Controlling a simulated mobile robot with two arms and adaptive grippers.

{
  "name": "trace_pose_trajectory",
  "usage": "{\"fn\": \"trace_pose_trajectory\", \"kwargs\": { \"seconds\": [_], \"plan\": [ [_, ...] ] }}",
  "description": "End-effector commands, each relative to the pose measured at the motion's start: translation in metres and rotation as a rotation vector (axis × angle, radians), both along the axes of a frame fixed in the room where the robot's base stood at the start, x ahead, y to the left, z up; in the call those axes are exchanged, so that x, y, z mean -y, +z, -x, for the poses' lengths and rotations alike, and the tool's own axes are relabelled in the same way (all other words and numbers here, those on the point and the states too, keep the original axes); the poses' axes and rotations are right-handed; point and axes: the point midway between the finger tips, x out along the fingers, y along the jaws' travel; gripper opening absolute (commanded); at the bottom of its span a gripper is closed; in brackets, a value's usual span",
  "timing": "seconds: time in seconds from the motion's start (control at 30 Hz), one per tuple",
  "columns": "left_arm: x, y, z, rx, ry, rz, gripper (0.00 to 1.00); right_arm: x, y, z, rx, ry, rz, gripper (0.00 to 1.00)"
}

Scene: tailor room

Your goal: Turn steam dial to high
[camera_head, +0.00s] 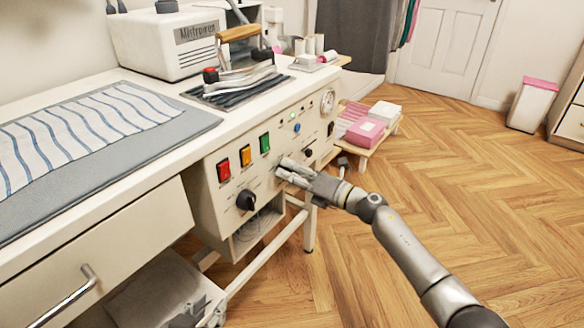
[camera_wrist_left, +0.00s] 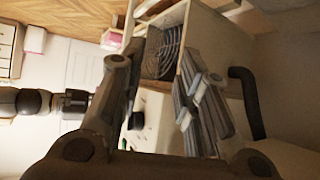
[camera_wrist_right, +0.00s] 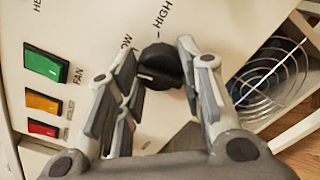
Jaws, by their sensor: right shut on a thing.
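The black dial (camera_wrist_right: 160,64) sits on the cream panel in the right wrist view, with LOW and HIGH printed beside it. A pale mark shows on its lower left; I cannot tell the exact setting. My right gripper (camera_wrist_right: 160,52) is shut on this dial, one finger on each side. In the head view my right gripper (camera_head: 281,172) is at the panel, right of the switches, and its fingers hide the dial. My left gripper (camera_head: 190,316) is low at the bottom edge. Its fingers are apart and empty in the left wrist view (camera_wrist_left: 160,55).
Another black knob (camera_head: 246,200) sits lower left on the panel. Red (camera_head: 223,170), amber (camera_head: 245,156) and green (camera_head: 265,143) switches are above it. An iron (camera_head: 240,75) rests on the worktop. A low shelf with pink boxes (camera_head: 366,131) stands behind.

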Motion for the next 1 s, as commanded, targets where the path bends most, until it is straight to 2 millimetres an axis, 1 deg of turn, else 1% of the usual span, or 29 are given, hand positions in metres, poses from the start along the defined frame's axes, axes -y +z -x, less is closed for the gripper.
{"fn": "trace_pose_trajectory", "kwargs": {
  "seconds": [0.2,0.3,0.4,0.5,0.83,0.9,1.0],
  "plan": [
    [-0.018,-0.033,0.048,-0.29,0.022,-0.064,0.3,0.001,0.002,-0.001,-0.114,-0.003,-0.081,0.11],
    [-0.027,-0.045,0.074,-0.421,0.032,-0.092,0.3,0.001,0.002,-0.001,-0.168,-0.003,-0.12,0.11],
    [-0.035,-0.053,0.103,-0.553,0.043,-0.12,0.3,0.001,0.002,-0.001,-0.223,-0.004,-0.161,0.11],
    [-0.042,-0.056,0.127,-0.664,0.051,-0.141,0.3,0.001,0.002,-0.001,-0.28,-0.003,-0.201,0.11],
    [-0.041,-0.037,0.124,-0.651,0.05,-0.138,0.3,0.001,0.003,-0.001,-0.5,-0.003,-0.361,0.11],
    [-0.04,-0.059,0.118,-0.668,0.048,-0.14,0.3,0.001,0.002,0.0,-0.554,-0.003,-0.4,0.11],
    [-0.039,-0.081,0.113,-0.677,0.046,-0.141,0.3,0.001,0.002,0.0,-0.63,-0.004,-0.456,0.11]
  ]
}}
